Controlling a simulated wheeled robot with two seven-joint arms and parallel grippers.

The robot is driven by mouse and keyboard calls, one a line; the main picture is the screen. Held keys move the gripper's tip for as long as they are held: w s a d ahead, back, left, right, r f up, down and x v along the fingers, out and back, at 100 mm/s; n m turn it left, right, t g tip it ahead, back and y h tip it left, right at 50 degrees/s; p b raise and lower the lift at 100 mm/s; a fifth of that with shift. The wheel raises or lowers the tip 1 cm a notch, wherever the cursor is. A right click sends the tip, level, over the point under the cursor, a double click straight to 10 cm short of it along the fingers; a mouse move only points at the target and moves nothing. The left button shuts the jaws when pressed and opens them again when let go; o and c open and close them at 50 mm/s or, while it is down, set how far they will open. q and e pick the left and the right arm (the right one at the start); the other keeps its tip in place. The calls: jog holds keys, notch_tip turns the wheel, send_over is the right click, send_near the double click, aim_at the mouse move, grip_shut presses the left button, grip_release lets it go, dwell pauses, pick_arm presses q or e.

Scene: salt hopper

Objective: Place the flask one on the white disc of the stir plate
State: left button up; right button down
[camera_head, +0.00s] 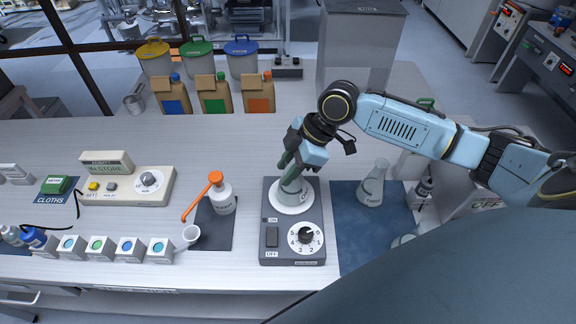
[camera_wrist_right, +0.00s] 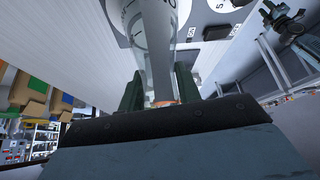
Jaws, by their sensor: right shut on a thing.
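The stir plate (camera_head: 268,260) is a dark grey box with a dial and a switch, and its white disc (camera_head: 291,207) is at its far end. My right gripper (camera_head: 291,172) is above the disc, shut on a glass flask (camera_head: 292,192). The flask looks upright and its base is at the disc; I cannot tell whether it touches. In the right wrist view the flask (camera_wrist_right: 157,45) stands between the green fingers (camera_wrist_right: 160,88), with the white disc beyond it. A second flask (camera_head: 371,188) stands on the blue mat. My left gripper is not in view.
The blue mat (camera_head: 350,235) lies right of the stir plate. A wash bottle (camera_head: 222,197) with an orange spout stands on a dark mat to the left. Several small boxes (camera_head: 100,249) line the front left. Brown bags (camera_head: 215,97) and lidded bins stand behind.

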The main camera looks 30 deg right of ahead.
jog(key=c, duration=1)
grip_release()
jog(key=v, duration=1.2)
